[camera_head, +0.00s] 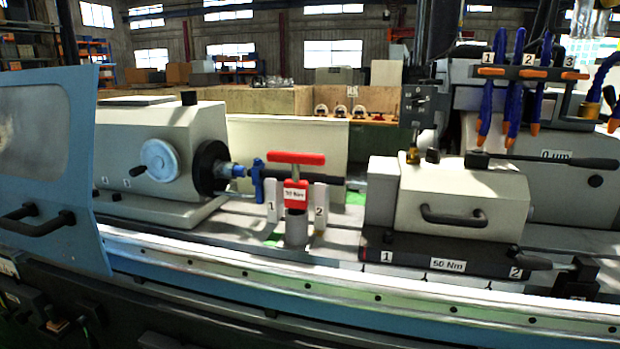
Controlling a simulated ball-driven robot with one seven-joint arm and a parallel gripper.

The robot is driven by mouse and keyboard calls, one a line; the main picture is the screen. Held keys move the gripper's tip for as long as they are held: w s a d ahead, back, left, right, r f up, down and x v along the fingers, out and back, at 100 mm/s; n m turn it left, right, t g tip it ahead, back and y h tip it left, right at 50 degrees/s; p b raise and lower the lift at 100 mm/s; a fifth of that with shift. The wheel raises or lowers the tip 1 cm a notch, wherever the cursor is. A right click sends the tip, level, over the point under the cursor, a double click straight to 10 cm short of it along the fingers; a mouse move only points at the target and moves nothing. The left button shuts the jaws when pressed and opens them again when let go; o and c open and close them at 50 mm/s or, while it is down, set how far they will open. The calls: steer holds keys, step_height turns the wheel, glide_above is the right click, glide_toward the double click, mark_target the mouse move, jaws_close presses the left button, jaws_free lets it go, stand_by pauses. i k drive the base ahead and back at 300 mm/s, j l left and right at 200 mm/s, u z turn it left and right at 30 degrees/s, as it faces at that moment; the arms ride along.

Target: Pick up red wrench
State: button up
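The red wrench (296,193) stands upright on the machine bed near the middle of the head view. It has a red T-shaped handle (297,158) on top and a red body with a white "50 Nm" label. Its lower end sits in a grey cylindrical holder (297,230), between two light plates marked 1 and 2. The foot of the wrench is hidden in the holder. My gripper is not clearly in view.
The grey workhead (160,150) with a blue wheel is left of the wrench. The tailstock (460,200) with a black handle is right. An open blue door (50,160) stands at left. Numbered blue coolant hoses (515,90) hang at upper right. The bed's front rail (350,290) crosses below.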

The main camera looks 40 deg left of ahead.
mark_target(296, 190)
steer(key=u, duration=1.35)
